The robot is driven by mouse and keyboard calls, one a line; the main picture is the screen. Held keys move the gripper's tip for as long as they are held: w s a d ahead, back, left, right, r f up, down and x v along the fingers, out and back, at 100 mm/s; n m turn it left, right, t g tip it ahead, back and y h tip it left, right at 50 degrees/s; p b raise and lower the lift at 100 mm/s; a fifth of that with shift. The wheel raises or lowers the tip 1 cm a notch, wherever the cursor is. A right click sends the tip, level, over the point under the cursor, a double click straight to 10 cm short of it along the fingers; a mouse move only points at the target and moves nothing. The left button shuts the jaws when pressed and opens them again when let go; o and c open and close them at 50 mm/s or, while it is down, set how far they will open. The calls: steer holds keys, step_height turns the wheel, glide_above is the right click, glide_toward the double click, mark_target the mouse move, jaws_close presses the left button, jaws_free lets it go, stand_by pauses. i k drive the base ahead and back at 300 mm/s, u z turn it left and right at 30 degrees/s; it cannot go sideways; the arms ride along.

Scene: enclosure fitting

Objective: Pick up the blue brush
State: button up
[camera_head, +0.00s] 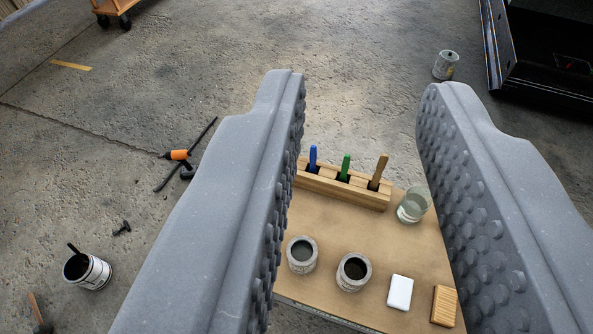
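The blue brush (313,157) stands upright in the left slot of a wooden holder (335,191) on a small table; its blue handle shows, and its lower end is hidden in the slot. A green-handled brush (345,165) and a brown-handled one (380,168) stand in the other slots. My gripper (358,95) is open and empty, its two grey studded fingers wide apart. The holder lies in view between the fingers, beyond and below them. The left finger hides the table's left part.
The table (330,238) also bears a clear glass (411,206), two small pots (301,254) (353,271), a white block (400,292) and a wooden block (444,305). Cans (88,271) (445,65) and tools (181,156) lie on the floor. A dark cabinet (545,60) stands upper right.

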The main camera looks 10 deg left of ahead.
mark_target(313, 156)
steer(key=u, duration=0.2)
steer(key=i, duration=0.5)
steer(key=z, duration=0.75)
steer(key=k, duration=0.7)
steer(key=u, duration=0.5)
steer(key=i, duration=1)
